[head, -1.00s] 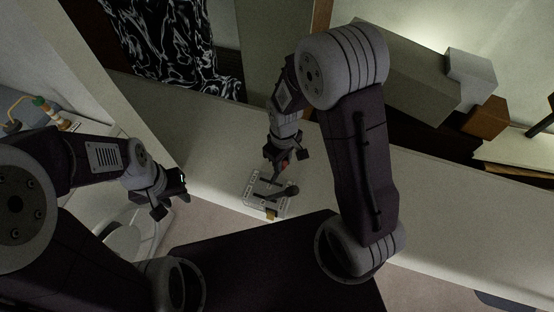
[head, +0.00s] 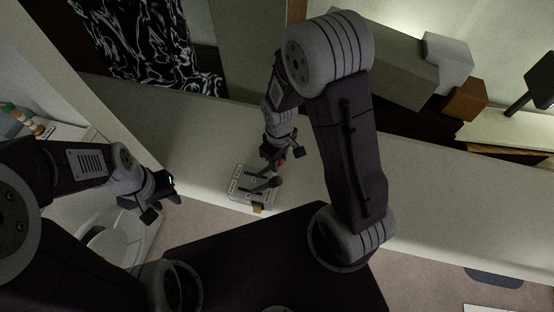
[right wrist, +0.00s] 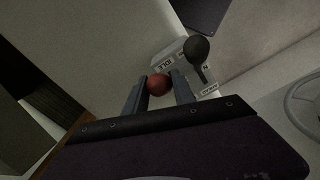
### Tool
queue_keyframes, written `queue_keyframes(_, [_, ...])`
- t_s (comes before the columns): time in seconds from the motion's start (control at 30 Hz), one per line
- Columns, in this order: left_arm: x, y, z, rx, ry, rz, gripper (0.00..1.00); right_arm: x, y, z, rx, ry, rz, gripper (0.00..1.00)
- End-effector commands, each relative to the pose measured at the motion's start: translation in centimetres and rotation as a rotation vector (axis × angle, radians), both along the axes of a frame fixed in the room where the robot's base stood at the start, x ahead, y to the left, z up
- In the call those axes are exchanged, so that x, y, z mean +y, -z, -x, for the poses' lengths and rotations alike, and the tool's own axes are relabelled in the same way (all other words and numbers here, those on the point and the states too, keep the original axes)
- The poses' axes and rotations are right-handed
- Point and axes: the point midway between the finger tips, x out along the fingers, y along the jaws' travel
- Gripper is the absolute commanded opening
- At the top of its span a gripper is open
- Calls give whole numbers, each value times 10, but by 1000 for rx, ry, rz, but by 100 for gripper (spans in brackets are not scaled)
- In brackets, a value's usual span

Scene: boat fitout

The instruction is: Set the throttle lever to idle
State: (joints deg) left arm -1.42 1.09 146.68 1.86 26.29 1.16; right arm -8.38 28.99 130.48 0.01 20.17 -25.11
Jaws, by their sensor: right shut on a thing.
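The control panel (head: 238,187) is a small pale plate on the ledge with two levers. It also shows in the right wrist view (right wrist: 207,88), where its labels include "IDLE" and "N". My right gripper (head: 279,162) is over the panel's far right side. In the right wrist view its fingers are shut on a red knob (right wrist: 158,85), close to the "IDLE" label. The shaft under the red knob is hidden. The second lever has a black knob (right wrist: 197,48) and stands free beside the gripper. My left gripper (head: 163,194) is open and empty, left of the panel.
A long pale ledge (head: 430,190) runs behind and right of the panel. Grey and brown boxes (head: 466,100) stand at the back right. A round white basin (head: 108,243) is at the lower left. Bottles (head: 22,117) stand at the far left.

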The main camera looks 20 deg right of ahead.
Motion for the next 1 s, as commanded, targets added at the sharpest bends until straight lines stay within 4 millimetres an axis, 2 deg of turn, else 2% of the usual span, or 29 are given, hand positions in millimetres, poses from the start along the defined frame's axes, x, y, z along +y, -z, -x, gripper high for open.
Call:
queue_keyframes(0.03, [0,1,0,0,0,0,36,-2,4,6,17,0,4,0])
queue_keyframes(0.07, [0,1,0,0,0,0,36,-2,4,6,18,0,4,39])
queue_keyframes(0.1, [0,1,0,0,0,0,36,-2,4,6,17,0,4,49])
queue_keyframes(0.37, [0,1,0,0,0,0,36,-1,2,3,11,0,2,49])
queue_keyframes(0.47, [0,0,0,0,0,0,36,-1,-4,2,7,0,1,49])
queue_keyframes(0.8, [0,-6,0,0,0,0,36,-4,-73,2,6,2,-1,49])
queue_keyframes(1.0, [0,-7,0,0,0,0,36,-5,-87,3,12,2,0,49])
